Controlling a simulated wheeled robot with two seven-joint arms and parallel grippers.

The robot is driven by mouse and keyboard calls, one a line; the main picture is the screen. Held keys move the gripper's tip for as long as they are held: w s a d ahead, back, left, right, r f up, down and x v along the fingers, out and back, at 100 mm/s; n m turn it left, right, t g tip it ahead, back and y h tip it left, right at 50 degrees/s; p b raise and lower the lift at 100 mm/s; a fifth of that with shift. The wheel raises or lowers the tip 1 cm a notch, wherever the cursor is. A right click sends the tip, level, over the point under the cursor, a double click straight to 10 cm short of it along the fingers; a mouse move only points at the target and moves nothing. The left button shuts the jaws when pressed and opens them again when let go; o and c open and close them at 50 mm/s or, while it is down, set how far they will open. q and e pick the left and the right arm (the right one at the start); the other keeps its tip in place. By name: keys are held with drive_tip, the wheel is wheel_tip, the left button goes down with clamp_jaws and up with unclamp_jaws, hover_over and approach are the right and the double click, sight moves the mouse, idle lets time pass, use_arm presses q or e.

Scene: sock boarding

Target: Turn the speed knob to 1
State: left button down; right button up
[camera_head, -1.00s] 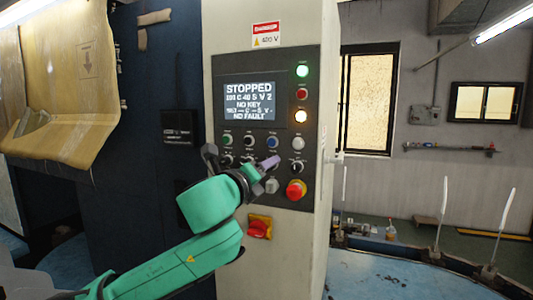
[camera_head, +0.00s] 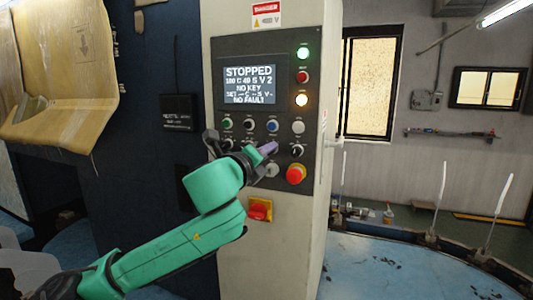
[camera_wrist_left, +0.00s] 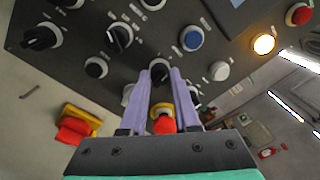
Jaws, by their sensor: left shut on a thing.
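The control panel (camera_head: 303,205) has a row of black knobs below a row of coloured buttons. My left gripper (camera_head: 270,147) reaches the panel from the left, and its lilac fingers are shut on the black knob (camera_wrist_left: 160,69) below the blue button (camera_wrist_left: 191,38). The fingers stand on either side of this knob in the left wrist view. Its label cannot be read, so I cannot confirm that it is the speed knob. The fingers hide most of it in the head view. The display (camera_head: 250,85) shows STOPPED, V 2 and NO KEY. My right gripper is not in view.
A red emergency button (camera_head: 296,174) stands out below right of the fingers. Another black knob (camera_head: 297,150) is close on their right. A red and yellow switch (camera_head: 260,209) sits lower, near my forearm.

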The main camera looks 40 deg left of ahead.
use_arm(q)
drive_tip(key=n, duration=0.8)
drive_tip(key=shift+f, duration=0.1)
drive_tip(key=shift+n, duration=0.3)
idle(0.3)
drive_tip(key=c, duration=0.6)
unclamp_jaws()
drive_tip(key=shift+c, duration=0.2)
